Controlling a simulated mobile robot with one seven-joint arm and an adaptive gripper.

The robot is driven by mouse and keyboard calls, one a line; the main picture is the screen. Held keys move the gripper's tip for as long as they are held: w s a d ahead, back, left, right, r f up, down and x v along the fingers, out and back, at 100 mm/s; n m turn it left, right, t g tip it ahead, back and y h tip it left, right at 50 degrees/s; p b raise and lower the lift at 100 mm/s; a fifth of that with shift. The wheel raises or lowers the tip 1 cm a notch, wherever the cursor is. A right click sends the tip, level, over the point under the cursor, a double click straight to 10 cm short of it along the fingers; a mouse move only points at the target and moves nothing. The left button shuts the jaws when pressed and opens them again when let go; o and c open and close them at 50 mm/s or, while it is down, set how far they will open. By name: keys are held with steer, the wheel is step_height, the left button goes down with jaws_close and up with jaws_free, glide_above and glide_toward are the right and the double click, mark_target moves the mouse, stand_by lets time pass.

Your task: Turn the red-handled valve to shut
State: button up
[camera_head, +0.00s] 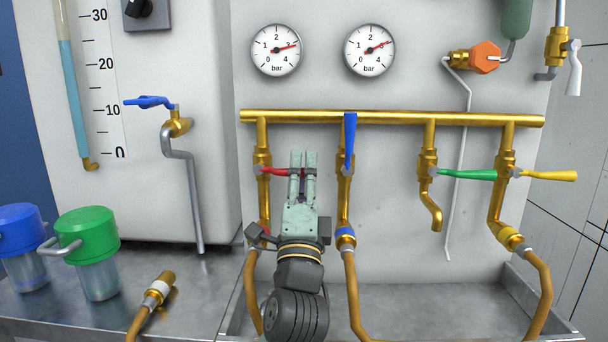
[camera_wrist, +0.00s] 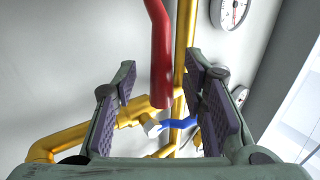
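The red-handled valve (camera_head: 262,170) is on the leftmost branch below the brass manifold. Its red handle (camera_head: 274,171) points right, roughly horizontal and across the branch pipe. My gripper (camera_head: 303,156) is in front of the handle and hides its outer part in the head view. In the wrist view, the red handle (camera_wrist: 161,55) runs down from the top edge into the space between my two finger pads (camera_wrist: 160,85). A gap shows on each side of it, so my gripper is open and not clamped on it. Whether the pads reach fully around the handle is hard to tell.
A blue handle (camera_head: 350,140) stands upright close right of my gripper. Green (camera_head: 467,174) and yellow (camera_head: 548,175) handles lie further right. Two gauges (camera_head: 276,50) are above the manifold (camera_head: 400,117). Hoses (camera_head: 356,290) hang below. The tank (camera_head: 150,220) is left.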

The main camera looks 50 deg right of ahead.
steer(key=v, duration=0.7)
steer(key=shift+s+a+f, duration=0.1)
